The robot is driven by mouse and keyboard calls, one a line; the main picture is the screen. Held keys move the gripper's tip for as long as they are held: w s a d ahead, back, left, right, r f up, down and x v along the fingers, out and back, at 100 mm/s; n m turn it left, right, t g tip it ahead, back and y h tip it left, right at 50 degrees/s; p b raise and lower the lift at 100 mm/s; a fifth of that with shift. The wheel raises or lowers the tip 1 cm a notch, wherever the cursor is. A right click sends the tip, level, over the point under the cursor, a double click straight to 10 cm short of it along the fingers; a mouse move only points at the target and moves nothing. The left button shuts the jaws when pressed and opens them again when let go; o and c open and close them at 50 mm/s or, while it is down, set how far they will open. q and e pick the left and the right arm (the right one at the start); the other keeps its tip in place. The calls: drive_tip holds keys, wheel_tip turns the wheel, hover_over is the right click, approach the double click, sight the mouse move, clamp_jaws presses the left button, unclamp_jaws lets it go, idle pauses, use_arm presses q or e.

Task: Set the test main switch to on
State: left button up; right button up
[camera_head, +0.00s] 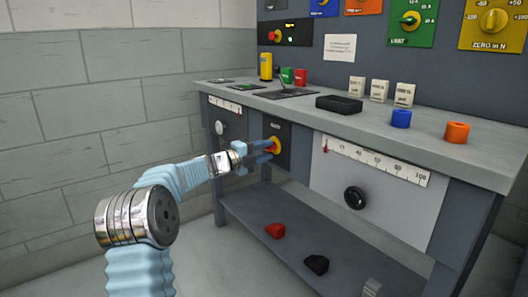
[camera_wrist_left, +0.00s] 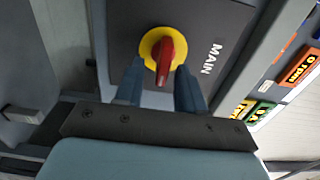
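The main switch is a red rotary handle on a yellow round plate (camera_head: 277,145), set in a dark front panel below the bench top. In the left wrist view the red handle (camera_wrist_left: 166,57) runs roughly up and down the picture, beside the white word MAIN (camera_wrist_left: 211,59). My left gripper (camera_head: 265,146) is right in front of the switch. In the left wrist view its two fingers (camera_wrist_left: 160,75) are apart, with the handle in the gap between their tips. I see gaps beside the handle; contact is not clear. My right gripper is not in view.
A second red-yellow switch (camera_head: 275,36) sits on the upper panel. A black knob (camera_head: 355,197) is right of the main switch. The lower shelf (camera_head: 262,213) holds red and black pieces.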

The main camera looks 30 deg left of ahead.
use_arm(q)
drive_tip(key=shift+s, duration=0.1)
drive_tip(key=v, duration=1.3)
drive_tip(key=shift+s, duration=0.3)
drive_tip(key=shift+a, duration=0.1)
